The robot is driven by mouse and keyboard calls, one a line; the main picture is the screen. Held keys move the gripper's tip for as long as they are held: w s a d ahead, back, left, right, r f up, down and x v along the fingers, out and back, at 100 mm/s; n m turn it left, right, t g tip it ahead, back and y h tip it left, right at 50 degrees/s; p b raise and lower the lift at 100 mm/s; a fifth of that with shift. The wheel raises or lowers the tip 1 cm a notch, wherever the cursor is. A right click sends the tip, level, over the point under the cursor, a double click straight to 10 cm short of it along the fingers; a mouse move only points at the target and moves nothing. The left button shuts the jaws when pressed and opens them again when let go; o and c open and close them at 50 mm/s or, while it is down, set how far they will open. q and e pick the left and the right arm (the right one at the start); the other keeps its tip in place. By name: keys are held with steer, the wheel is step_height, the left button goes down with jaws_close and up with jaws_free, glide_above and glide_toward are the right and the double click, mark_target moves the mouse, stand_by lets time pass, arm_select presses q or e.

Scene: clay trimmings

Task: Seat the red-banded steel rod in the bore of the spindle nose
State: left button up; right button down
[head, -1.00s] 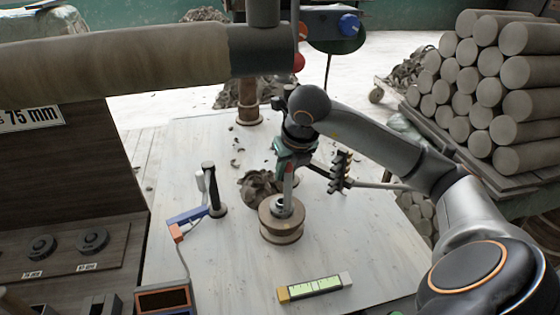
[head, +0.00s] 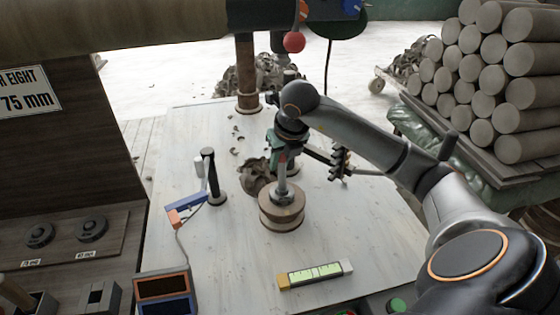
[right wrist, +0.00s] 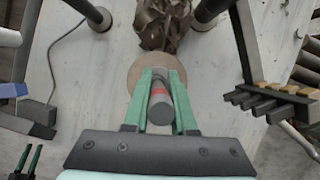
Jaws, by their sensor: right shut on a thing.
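The steel rod with its red band (head: 282,158) stands roughly upright in my right gripper (head: 284,149). In the right wrist view the green fingers (right wrist: 160,105) are shut on the rod (right wrist: 160,108), whose grey near end shows between them. The spindle nose (head: 285,193) is a grey steel collar on a round, tan, stacked base (head: 282,216). The rod's lower end is over or at the collar; whether it is inside the bore is hidden. A small pair of green fingers, seemingly my left gripper (right wrist: 28,160), shows apart and empty at the lower left of the right wrist view.
Clay trimmings (head: 255,177) lie just behind the base. A black post (head: 213,180) and a blue-orange tool (head: 187,211) stand left. A dark toothed piece (head: 339,163) is right, a green level-like bar (head: 315,273) in front. The board between is mostly clear.

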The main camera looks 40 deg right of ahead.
steer(key=c, duration=0.7)
jaws_free()
steer(key=shift+c, duration=0.2)
steer(key=v, duration=0.5)
steer(key=shift+r, duration=0.35)
arm_select(q)
steer(key=d+f+b, duration=0.1)
steer(key=b, duration=0.1)
steer(key=w+f+b, duration=0.1)
steer(key=b, duration=0.1)
steer(key=shift+w+d+f, duration=0.15)
steer(key=shift+d+f, duration=0.2)
arm_select(e)
steer(key=s+a, duration=0.3)
steer(key=s, duration=0.8)
steer(key=shift+s+a+f, duration=0.2)
steer(key=shift+a+f, duration=0.05)
steer(key=shift+a, duration=0.1)
